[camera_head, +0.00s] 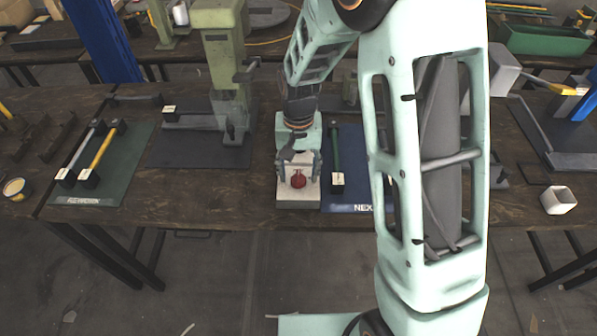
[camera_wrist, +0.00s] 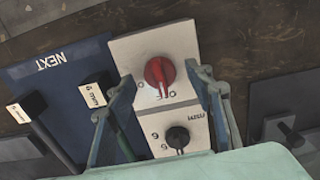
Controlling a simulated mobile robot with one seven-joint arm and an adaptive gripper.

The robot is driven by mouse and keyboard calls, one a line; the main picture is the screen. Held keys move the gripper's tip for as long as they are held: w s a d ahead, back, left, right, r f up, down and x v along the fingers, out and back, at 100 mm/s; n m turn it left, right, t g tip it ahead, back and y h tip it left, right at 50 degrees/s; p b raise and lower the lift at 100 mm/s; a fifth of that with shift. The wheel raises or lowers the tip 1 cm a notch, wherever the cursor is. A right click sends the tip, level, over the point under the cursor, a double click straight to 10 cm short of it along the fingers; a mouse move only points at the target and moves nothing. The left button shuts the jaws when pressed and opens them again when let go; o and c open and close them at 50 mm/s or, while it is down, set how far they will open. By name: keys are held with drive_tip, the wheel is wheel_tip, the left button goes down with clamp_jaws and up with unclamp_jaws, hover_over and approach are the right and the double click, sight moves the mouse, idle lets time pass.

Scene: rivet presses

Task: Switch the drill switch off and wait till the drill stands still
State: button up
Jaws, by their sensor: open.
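The drill switch appears to be the red rotary knob (camera_wrist: 160,72) on a pale control box (camera_wrist: 128,48) in the wrist view. Its grip points toward the bottom of that picture, among small marks I cannot read surely. The red knob also shows in the head view (camera_head: 298,181), on the box's front part. My gripper (camera_wrist: 159,76) is open, with one finger on each side of the red knob; I cannot tell whether they touch it. In the head view my gripper (camera_head: 299,166) points down over the box. I cannot tell whether any drill spindle is turning.
A black knob (camera_wrist: 177,137) sits on the same box. A green press (camera_head: 222,50) stands left of it. A green mat (camera_head: 128,180) with tools lies further left.

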sight(299, 175)
wheel_tip(299, 175, up, 12)
drive_tip(key=shift+f, duration=0.15)
idle(0.3)
